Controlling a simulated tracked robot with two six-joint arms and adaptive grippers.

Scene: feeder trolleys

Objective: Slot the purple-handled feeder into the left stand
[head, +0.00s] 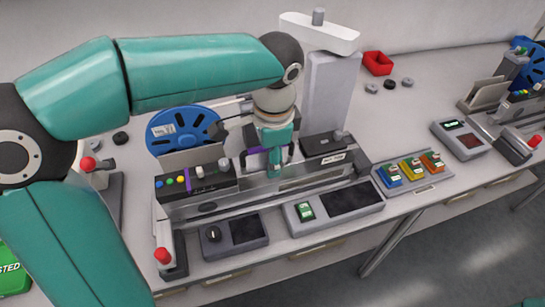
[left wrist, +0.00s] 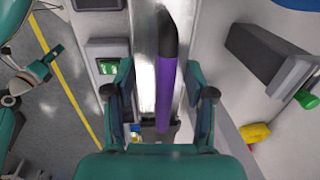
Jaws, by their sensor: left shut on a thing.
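The purple handle (left wrist: 166,80) of the feeder runs lengthwise between the fingers of my left gripper (left wrist: 163,97) in the left wrist view. In the head view my left gripper (head: 272,160) is low over the left stand (head: 187,208), shut on the handle, with only bits of purple showing around the fingers. The fingers and arm hide most of the feeder, so I cannot tell how far it sits in the stand. My right gripper seems to show at the left edge of the left wrist view (left wrist: 46,66), its fingers too small to read.
A blue reel (head: 180,130) stands behind the stand at left. A tall grey post (head: 330,90) stands just behind my gripper. Coloured switches (head: 411,168) lie to the right, then another stand (head: 500,115). A red box (head: 377,63) is at the back.

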